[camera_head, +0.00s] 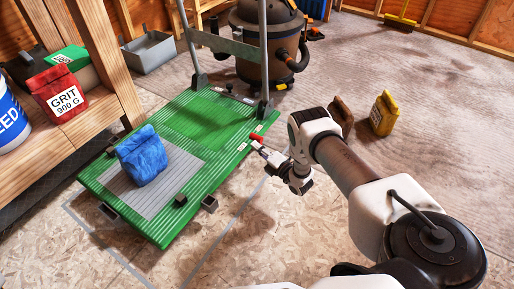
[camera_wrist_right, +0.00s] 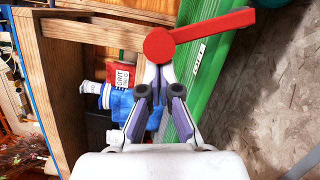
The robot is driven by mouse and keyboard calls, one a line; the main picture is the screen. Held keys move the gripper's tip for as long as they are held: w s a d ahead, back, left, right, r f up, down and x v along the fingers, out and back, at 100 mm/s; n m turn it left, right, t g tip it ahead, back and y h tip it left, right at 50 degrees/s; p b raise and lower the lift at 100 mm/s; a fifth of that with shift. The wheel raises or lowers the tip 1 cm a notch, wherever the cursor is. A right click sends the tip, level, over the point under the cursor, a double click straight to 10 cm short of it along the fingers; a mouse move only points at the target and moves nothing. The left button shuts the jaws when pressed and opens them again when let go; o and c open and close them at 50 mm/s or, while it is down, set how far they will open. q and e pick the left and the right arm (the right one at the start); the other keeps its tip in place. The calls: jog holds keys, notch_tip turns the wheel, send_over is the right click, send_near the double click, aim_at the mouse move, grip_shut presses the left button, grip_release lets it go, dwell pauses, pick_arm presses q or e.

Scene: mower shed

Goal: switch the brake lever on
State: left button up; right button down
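The brake lever is red (camera_head: 257,138), at the right edge of the green platform cart (camera_head: 225,105). In the right wrist view the red lever (camera_wrist_right: 212,29) has a round hub at its left end and an arm reaching right and slightly up. My right gripper (camera_head: 262,148) is right at the lever. In the wrist view the fingers of my right gripper (camera_wrist_right: 160,75) narrow together below the hub, which covers their very tips; they look shut with nothing between them. Whether they touch the lever I cannot tell. My left gripper is not in view.
A blue bag (camera_head: 144,158) lies on the cart's grey mat (camera_head: 185,172). A wooden shelf (camera_head: 105,55) with a red grit bag (camera_head: 60,92) stands left. A shop vacuum (camera_head: 265,45) stands behind the cart. Yellow (camera_head: 383,113) and brown (camera_head: 341,113) bags are on the floor right.

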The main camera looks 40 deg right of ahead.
jog(key=shift+w+d+r+m+p, duration=0.3)
jog(key=shift+d+r+m+p, duration=0.5)
jog(key=shift+m, duration=0.3)
jog(key=w+d+m+g, duration=0.2)
jog(key=w+d+m, duration=0.1)
jog(key=d+m, duration=0.4)
jog(key=shift+r, duration=0.45)
jog(key=shift+d, duration=0.1)
